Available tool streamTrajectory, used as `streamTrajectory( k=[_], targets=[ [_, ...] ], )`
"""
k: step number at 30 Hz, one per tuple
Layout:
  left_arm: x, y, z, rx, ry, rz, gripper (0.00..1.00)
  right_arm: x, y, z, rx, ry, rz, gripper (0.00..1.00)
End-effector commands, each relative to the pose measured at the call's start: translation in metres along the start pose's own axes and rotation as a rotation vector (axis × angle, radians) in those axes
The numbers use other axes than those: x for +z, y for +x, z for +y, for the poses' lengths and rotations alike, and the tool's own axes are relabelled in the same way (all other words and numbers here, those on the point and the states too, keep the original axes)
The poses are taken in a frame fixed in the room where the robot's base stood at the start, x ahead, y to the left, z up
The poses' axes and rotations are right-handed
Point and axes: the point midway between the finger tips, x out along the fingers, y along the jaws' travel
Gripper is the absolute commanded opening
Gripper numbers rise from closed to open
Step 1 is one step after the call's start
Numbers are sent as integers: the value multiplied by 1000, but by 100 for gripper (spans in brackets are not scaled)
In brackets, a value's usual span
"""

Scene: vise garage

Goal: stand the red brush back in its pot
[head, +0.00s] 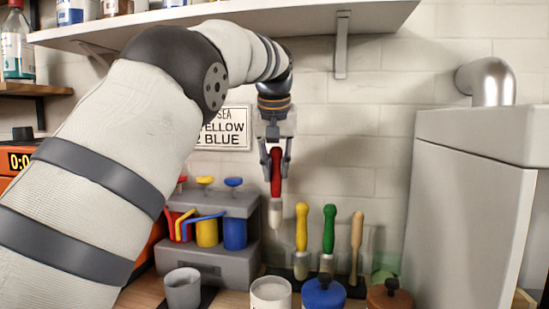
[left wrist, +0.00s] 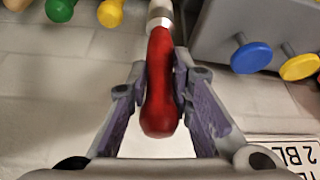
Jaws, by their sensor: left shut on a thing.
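My left gripper (head: 275,163) is shut on the red handle of the red brush (head: 276,180). The brush hangs upright with its pale end down, above the worktop. In the left wrist view the red brush (left wrist: 160,85) sits between the two fingers. A grey open pot (head: 183,290) stands at the lower left and a white open pot (head: 270,294) lower, nearly below the brush. Which one is the brush's pot I cannot tell. My right gripper is out of view.
Yellow (head: 301,228), green (head: 328,230) and wooden-handled (head: 356,235) brushes stand upright just right of the red brush. Blue (head: 323,295) and brown (head: 389,297) lidded pots stand in front. A grey stand (head: 210,262) with coloured cups is left. A shelf (head: 300,18) hangs above.

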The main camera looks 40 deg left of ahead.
Motion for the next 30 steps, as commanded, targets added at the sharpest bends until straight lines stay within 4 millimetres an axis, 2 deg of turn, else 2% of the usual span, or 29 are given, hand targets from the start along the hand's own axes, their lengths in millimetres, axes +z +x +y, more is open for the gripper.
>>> streamTrajectory(
  k=[11,21,30],
  targets=[
    [17,32,-1,2,-1,3,0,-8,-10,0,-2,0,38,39],
    [32,68,-1,0,0,0,0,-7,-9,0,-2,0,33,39],
    [40,86,-1,0,0,1,0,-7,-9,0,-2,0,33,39]
  ],
)
